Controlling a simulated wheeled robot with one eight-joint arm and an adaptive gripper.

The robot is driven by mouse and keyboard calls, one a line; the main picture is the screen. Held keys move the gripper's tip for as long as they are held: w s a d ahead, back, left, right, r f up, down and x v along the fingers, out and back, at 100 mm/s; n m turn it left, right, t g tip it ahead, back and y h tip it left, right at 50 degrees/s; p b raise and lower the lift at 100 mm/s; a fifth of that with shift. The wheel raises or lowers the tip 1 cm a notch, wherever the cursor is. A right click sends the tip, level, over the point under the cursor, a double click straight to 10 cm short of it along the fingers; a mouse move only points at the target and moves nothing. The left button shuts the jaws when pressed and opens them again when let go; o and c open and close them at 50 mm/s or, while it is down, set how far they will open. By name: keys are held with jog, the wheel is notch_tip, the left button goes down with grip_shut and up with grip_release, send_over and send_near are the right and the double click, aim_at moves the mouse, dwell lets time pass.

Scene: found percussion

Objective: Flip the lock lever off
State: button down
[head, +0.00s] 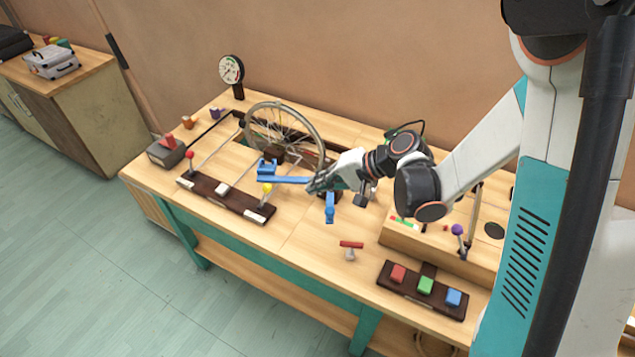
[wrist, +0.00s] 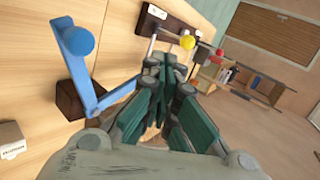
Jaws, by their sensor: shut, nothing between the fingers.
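A blue lever (head: 329,208) with a round blue knob stands on the workbench just below and right of my gripper in the head view. I take it for the lock lever, but no readable label confirms this. In the wrist view a blue lever (wrist: 92,75) with a ball knob rises from a dark block, left of my fingers and apart from them. My gripper (head: 312,187) is shut and empty, pointing left above the bench. It also shows in the wrist view (wrist: 165,68). A flat blue bar (head: 285,180) ends close to the fingertips; contact is unclear.
A spoked wheel (head: 285,135) stands behind the gripper. A dark base with red and yellow knobbed rods (head: 225,198) lies left. A red-topped handle (head: 351,245) and a board of coloured buttons (head: 424,287) are nearer the front right. Bare bench (head: 300,238) lies between.

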jog(key=b, duration=0.2)
send_near(264, 197)
notch_tip(264, 197, down, 2)
jog(key=d, duration=0.2)
jog(key=shift+w+a+r+b, duration=0.25)
jog(key=shift+w+a, duration=0.25)
jog(key=shift+a, duration=0.4)
jog(key=shift+w+a+r+b, duration=0.25)
jog(key=shift+w+a, duration=0.3)
jog(key=shift+a, duration=0.3)
jog(key=shift+w+a+r+h+p, duration=0.2)
jog(key=shift+a+r+h+p, duration=0.15)
jog(key=shift+p, duration=0.2)
